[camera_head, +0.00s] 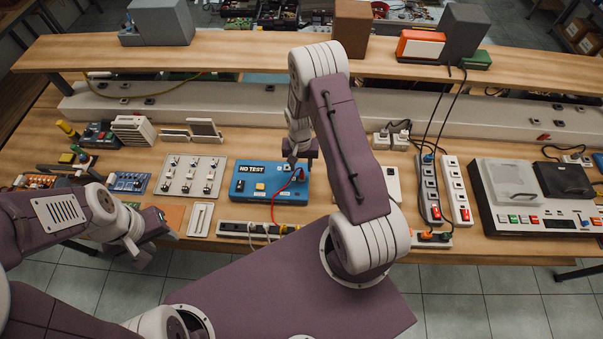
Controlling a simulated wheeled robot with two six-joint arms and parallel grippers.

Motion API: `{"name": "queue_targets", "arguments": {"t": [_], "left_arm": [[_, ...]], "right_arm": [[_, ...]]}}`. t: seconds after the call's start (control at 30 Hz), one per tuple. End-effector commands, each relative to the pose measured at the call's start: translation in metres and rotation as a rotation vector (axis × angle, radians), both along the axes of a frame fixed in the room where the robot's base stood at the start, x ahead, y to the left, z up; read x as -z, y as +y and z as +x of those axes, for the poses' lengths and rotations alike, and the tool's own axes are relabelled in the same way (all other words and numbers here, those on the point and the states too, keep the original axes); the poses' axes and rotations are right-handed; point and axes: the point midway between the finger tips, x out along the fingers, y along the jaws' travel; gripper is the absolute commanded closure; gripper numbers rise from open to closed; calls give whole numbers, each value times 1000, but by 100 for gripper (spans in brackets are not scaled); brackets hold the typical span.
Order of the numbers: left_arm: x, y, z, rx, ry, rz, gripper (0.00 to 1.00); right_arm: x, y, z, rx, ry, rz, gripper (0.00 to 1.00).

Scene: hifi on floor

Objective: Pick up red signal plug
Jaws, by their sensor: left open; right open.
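A blue box labelled "NO TEST" (250,185) lies on the workbench near the middle. A red plug (299,175) with a red cable is at the right part of its top face, and the cable runs down over the box's front edge. My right gripper (300,160) is open and points down just above and beside the red plug. Its fingers partly cover the plug area, and I cannot tell whether they touch it. My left gripper (152,232) is open, low at the left by the bench's front edge, away from the plug.
A power strip (235,229) with cables lies in front of the blue box. A switch panel (190,175) is to its left and a pale box (393,183) to its right. A raised wooden shelf (240,52) runs behind. Upright power strips (428,190) and a tape deck (540,215) are at right.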

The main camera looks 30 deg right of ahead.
Motion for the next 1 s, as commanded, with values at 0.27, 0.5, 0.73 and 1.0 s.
{"name": "queue_targets", "arguments": {"t": [0.27, 0.5, 0.73, 1.0], "left_arm": [[-22, 0, 0, 0, 0, 0, 60], [-22, 0, 0, 0, 0, 0, 60], [-22, 0, 0, 0, 0, 0, 60], [-21, 0, 0, 0, 0, 0, 60]], "right_arm": [[40, -2, -1, 1, 4, 0, 59], [49, -2, 0, 0, 1, 1, 59], [48, -2, 0, 1, 1, 1, 100], [48, -2, 0, 1, 1, 1, 100]]}}
